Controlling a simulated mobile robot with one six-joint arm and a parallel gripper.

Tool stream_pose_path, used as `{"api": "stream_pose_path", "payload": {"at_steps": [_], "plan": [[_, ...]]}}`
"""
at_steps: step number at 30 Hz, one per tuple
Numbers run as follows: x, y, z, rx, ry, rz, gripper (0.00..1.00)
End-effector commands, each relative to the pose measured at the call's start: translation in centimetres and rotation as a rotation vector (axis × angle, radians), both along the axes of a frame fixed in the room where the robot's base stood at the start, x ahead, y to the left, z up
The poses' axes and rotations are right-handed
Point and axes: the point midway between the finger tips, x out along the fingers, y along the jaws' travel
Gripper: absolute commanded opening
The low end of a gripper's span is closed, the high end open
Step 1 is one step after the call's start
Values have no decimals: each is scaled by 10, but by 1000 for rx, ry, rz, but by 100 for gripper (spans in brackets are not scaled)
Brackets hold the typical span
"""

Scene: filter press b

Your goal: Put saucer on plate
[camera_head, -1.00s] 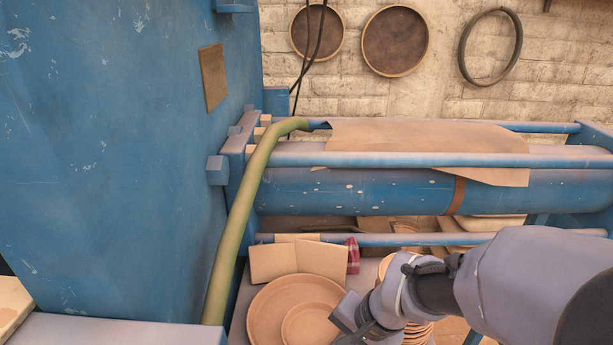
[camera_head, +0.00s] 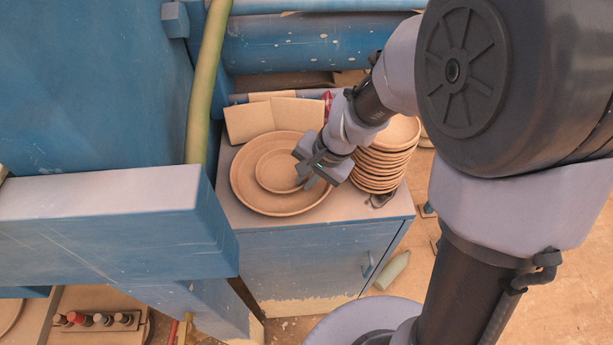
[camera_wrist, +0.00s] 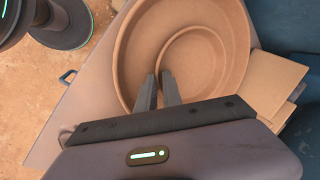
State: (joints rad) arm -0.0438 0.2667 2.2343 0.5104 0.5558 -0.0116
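The round brown saucer (camera_head: 274,170) lies inside the larger brown plate (camera_head: 242,184) on the cabinet top in the head view. Both also show in the wrist view, the saucer (camera_wrist: 197,66) within the wide rim of the plate (camera_wrist: 124,48). My gripper (camera_head: 306,181) is at the saucer's right side in the head view. In the wrist view my gripper (camera_wrist: 158,76) has a gap between its fingers, at the saucer's near edge. Whether the fingertips touch the rim is unclear.
A stack of several brown dishes (camera_head: 380,168) stands right of the plate, close to my wrist. An open cardboard piece (camera_head: 262,119) stands behind the plate. Blue press bars and a green hose (camera_head: 207,80) are behind and left. The cabinet (camera_head: 305,262) has a front edge below.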

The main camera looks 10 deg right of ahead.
Motion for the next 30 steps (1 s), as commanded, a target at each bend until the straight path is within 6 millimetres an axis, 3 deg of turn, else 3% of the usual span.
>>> {"api": "stream_pose_path", "payload": {"at_steps": [8, 11, 19, 26, 28, 30], "plan": [[-1, 0, 0, 0, 3, 1, 13], [-2, -2, 13, 0, 0, 0, 13], [-18, -24, 84, 1, -2, -3, 13], [-28, -34, 116, -2, -4, 1, 13], [-40, -35, 133, -17, -37, 21, 13], [-65, -35, 157, -51, -102, 61, 13]]}}
